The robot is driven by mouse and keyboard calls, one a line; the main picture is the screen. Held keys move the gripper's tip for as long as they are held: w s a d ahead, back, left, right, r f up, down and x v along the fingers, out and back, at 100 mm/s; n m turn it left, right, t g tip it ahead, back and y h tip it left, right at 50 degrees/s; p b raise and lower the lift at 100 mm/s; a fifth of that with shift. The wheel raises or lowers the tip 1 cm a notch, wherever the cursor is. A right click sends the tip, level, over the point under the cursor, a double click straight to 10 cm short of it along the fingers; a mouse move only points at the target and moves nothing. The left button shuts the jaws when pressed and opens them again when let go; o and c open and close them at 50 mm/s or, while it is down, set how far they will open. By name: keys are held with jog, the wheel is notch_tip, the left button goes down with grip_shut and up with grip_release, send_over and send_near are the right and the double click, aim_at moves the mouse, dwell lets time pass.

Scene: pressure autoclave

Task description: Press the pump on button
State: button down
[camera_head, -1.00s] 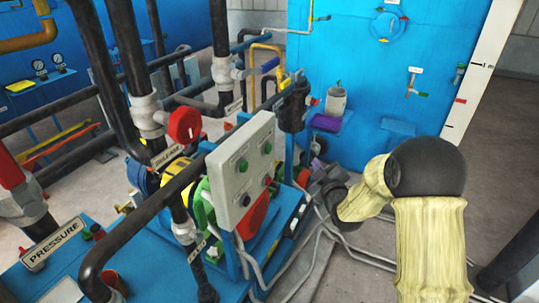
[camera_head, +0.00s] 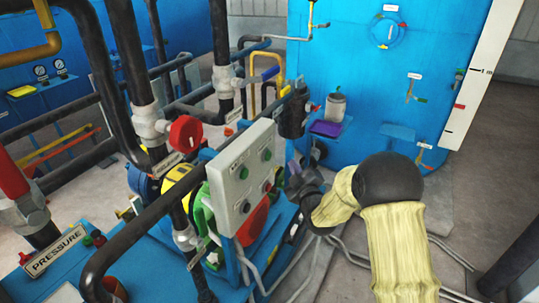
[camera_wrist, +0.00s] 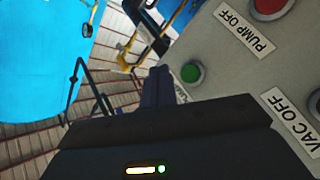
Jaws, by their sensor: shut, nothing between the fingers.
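In the wrist view the panel (camera_wrist: 235,75) shows close up at the right.
A large blue tank (camera_head: 350,60) stands at the back.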

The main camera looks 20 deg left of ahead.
aim_at(268, 156)
jog(key=shift+w+a+b, duration=0.2)
jog(key=shift+a+b, duration=0.2)
jog(key=shift+a, duration=2.1)
jog(key=shift+a, duration=0.1)
jog(key=shift+a+b, duration=0.3)
jog(key=shift+b, duration=0.2)
